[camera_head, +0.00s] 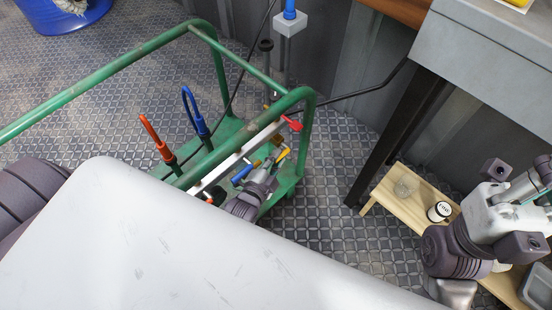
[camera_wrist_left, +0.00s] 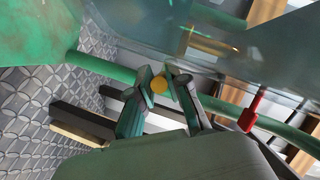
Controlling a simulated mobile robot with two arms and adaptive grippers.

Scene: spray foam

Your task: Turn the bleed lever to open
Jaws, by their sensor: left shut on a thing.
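My left gripper (camera_head: 268,171) reaches down to the valve fittings inside the green cart, beside a small yellow lever (camera_head: 283,154). In the left wrist view, the fingers of this gripper (camera_wrist_left: 160,82) are closed around a yellow rounded end (camera_wrist_left: 158,85), which looks like the end of that lever. No label shows which lever is the bleed lever. A blue handle (camera_head: 241,174) lies left of the gripper. My right gripper's fingers are not visible.
The green cart frame (camera_head: 153,46) surrounds the fittings, with an orange-handled tool (camera_head: 155,138) and a blue-handled tool (camera_head: 196,113) standing in it. A wooden stool (camera_head: 418,216) holds a jar and a cup. Patterned floor (camera_head: 325,190) lies clear between.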

